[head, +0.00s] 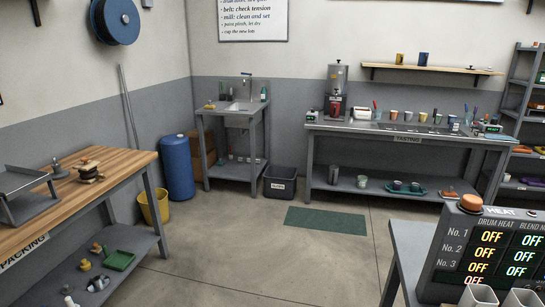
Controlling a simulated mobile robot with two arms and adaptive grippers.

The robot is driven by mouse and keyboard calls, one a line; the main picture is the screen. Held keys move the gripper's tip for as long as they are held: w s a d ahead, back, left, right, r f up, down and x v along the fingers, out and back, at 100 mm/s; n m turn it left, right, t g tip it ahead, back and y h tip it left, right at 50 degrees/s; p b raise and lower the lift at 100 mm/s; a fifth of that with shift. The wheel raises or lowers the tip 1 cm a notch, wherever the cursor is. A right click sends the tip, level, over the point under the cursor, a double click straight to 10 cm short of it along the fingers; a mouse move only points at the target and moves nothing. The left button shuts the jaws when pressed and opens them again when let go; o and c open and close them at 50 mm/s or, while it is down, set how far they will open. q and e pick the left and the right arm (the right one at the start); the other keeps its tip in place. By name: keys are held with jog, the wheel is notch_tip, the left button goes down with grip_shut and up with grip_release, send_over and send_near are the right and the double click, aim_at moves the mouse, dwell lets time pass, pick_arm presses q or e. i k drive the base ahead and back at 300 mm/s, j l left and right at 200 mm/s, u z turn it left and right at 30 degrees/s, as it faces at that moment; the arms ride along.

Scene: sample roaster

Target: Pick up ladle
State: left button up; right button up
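I cannot pick out a ladle for certain in the head view. Small items too tiny to identify stand on the tasting counter (350,128) along the back wall, among several cups. A small dark item at the right end of the wall shelf (430,69) is also too small to name.
The packing bench (120,160) stands at left, with a yellow bucket (153,207) and blue barrel (177,168) beyond it. A sink stand (232,112) and dark bin (280,184) are at the back. A heat panel (480,250) blocks the lower right. The middle floor is clear around a green mat (326,222).

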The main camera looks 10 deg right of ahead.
aim_at(430, 127)
jog(key=i+j+z, duration=0.15)
jog(key=i, duration=0.25)
jog(key=i+j+z, duration=0.2)
jog(key=i, duration=0.2)
jog(key=i+j+z, duration=0.15)
jog(key=i+j, duration=0.15)
jog(key=i, duration=0.1)
